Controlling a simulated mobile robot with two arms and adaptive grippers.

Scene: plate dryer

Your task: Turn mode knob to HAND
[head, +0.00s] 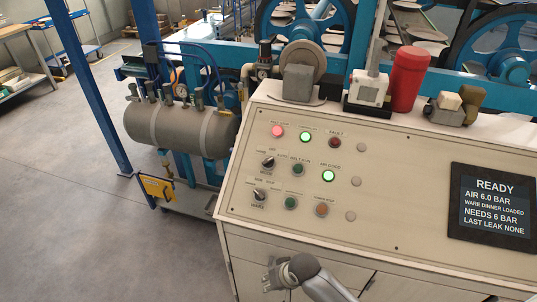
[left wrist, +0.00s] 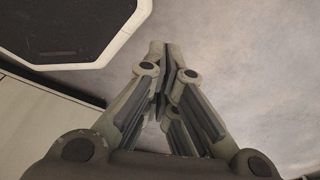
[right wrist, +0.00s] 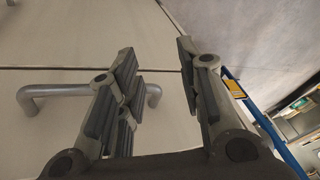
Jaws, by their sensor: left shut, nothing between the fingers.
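The mode knob (head: 268,163) is the upper black knob at the left of the sloped control panel (head: 375,205). Its pale pointer seems to lean up and right, but the small lettering around it is too blurred to read surely. My right gripper (head: 272,275) is below the panel, in front of the cabinet, apart from the knob. In the right wrist view its fingers (right wrist: 158,62) are spread with nothing between them. My left gripper (left wrist: 165,58) shows only in its own wrist view, fingers together and empty. The knob is in neither wrist view.
A similar ware knob (head: 260,195) sits just below the mode knob. Lit buttons and lamps, such as a green one (head: 305,137), are close to the right. A display (head: 493,207) reads READY. A cabinet handle (right wrist: 60,90) is near my right fingers.

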